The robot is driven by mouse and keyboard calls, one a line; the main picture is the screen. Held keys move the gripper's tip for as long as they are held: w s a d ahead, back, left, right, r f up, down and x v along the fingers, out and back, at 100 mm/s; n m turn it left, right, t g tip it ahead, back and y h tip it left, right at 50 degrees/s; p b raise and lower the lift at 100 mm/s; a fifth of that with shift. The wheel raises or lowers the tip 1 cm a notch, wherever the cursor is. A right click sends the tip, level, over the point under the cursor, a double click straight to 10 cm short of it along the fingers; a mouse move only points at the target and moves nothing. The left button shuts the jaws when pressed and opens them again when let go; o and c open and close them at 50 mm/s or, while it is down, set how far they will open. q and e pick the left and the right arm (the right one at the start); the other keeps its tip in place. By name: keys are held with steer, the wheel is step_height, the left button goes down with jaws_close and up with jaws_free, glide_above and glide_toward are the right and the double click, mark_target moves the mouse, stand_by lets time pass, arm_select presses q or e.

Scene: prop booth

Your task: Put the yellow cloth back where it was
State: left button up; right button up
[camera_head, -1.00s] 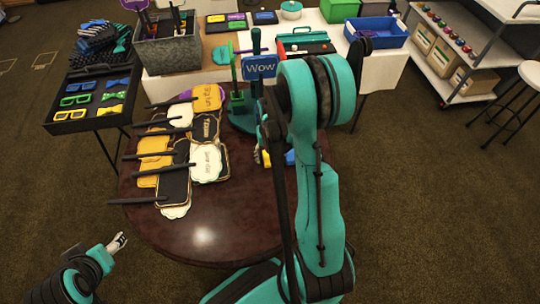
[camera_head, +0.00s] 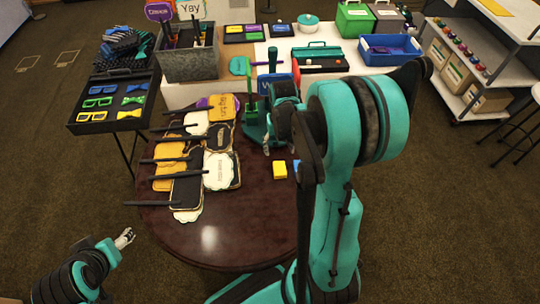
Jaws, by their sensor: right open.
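A small yellow folded-looking piece (camera_head: 280,170) lies on the round dark table (camera_head: 205,240); I cannot tell whether it is the yellow cloth. A flat yellow patch (camera_head: 496,7) also shows on the white shelf top at the upper right and could be cloth. My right gripper (camera_head: 267,147) is open and appears empty, just behind and left of the small yellow piece, apart from it. My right arm partly hides it. My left gripper (camera_head: 124,238) hangs left of the round table, away from both yellow things; its jaws are too small to read.
Several paddle signs (camera_head: 187,175) cover the table's left half. A green stand (camera_head: 252,121) rises at its back. A small blue piece (camera_head: 296,167) lies beside the yellow one, partly hidden by my arm. The table's front is clear.

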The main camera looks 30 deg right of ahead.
steer(key=s+a+r+n+t, duration=0.2)
steer(key=a+r, duration=0.4)
steer(key=a, duration=0.3)
steer(key=s+a+r+n+t, duration=0.3)
steer(key=s+a+r+t, duration=0.2)
steer(key=a+r, duration=0.2)
steer(key=shift+s+a+n, duration=0.3)
steer(key=shift+a, duration=0.65)
steer(key=shift+d, duration=0.1)
